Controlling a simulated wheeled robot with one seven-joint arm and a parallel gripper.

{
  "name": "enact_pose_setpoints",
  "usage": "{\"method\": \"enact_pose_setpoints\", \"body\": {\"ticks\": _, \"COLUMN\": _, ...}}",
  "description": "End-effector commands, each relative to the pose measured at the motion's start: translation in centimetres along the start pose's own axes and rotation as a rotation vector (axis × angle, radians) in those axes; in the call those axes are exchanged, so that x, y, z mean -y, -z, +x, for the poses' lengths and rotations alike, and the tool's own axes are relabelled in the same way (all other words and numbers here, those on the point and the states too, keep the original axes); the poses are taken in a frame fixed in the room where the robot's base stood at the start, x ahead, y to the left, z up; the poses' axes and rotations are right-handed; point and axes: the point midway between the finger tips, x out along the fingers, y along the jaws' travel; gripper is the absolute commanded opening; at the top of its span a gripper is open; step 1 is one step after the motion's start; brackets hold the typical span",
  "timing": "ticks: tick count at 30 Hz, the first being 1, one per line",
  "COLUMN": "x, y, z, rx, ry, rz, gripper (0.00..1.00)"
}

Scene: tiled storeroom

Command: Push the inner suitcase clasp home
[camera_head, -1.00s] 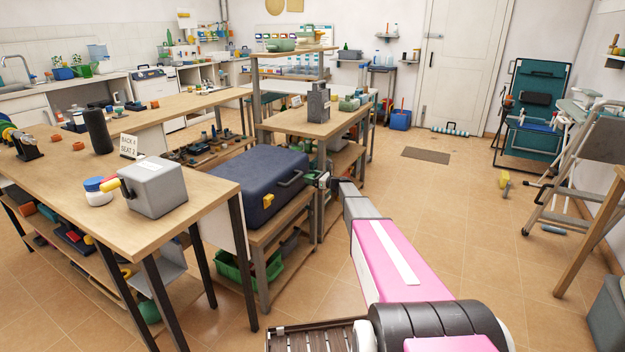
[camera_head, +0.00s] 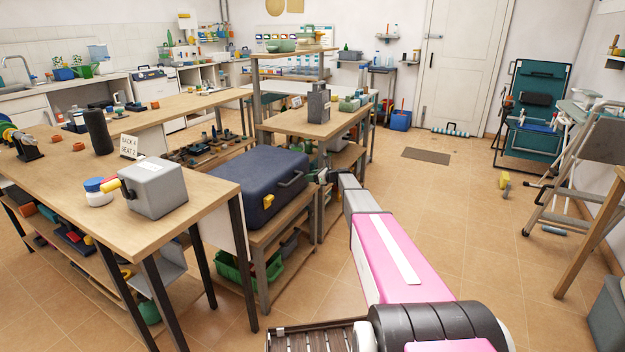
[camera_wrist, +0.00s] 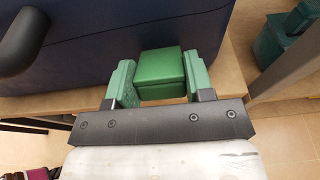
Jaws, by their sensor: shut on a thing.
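The dark blue suitcase (camera_head: 240,178) lies on a wooden shelf, with its handle (camera_head: 291,180) and a yellow clasp (camera_head: 268,201) on the side facing the aisle. In the wrist view, a green block-like clasp (camera_wrist: 163,72) stands out from the suitcase's side (camera_wrist: 100,50). My gripper (camera_wrist: 160,84) is shut on this green clasp, one finger on each side. In the head view, my gripper (camera_head: 324,176) is at the far end of that side. The clasp is too small there to make out. How far it is pressed in cannot be told.
A wooden bench (camera_head: 95,205) with a grey box (camera_head: 155,188) stands to the left. A shelf unit with a wooden top (camera_head: 310,125) is just behind my gripper. Green things (camera_wrist: 290,35) are near it in the wrist view.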

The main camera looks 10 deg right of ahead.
Motion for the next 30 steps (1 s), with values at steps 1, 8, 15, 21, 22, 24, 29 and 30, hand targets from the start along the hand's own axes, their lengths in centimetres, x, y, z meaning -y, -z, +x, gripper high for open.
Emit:
{"method": "enact_pose_setpoints", "body": {"ticks": 1, "x": -0.1, "y": -0.4, "z": -0.1, "rx": -0.043, "ry": 0.0, "rz": -0.003, "gripper": 0.24}}
{"method": "enact_pose_setpoints", "body": {"ticks": 8, "x": 0.0, "y": -1.3, "z": 0.1, "rx": -0.234, "ry": 0.002, "rz": -0.003, "gripper": 0.24}}
{"method": "enact_pose_setpoints", "body": {"ticks": 15, "x": 0.0, "y": -2.1, "z": 0.3, "rx": -0.396, "ry": 0.001, "rz": -0.001, "gripper": 0.24}}
{"method": "enact_pose_setpoints", "body": {"ticks": 21, "x": 0.1, "y": -2.3, "z": 0.4, "rx": -0.482, "ry": 0.002, "rz": 0.0, "gripper": 0.24}}
{"method": "enact_pose_setpoints", "body": {"ticks": 22, "x": 0.1, "y": -2.3, "z": 0.5, "rx": -0.49, "ry": 0.001, "rz": 0.0, "gripper": 0.24}}
{"method": "enact_pose_setpoints", "body": {"ticks": 24, "x": 0.0, "y": -2.4, "z": 0.5, "rx": -0.506, "ry": 0.001, "rz": 0.0, "gripper": 0.24}}
{"method": "enact_pose_setpoints", "body": {"ticks": 29, "x": 0.0, "y": -2.5, "z": 0.5, "rx": -0.526, "ry": 0.0, "rz": 0.0, "gripper": 0.24}}
{"method": "enact_pose_setpoints", "body": {"ticks": 30, "x": 0.0, "y": -2.5, "z": 0.5, "rx": -0.527, "ry": 0.0, "rz": 0.0, "gripper": 0.24}}
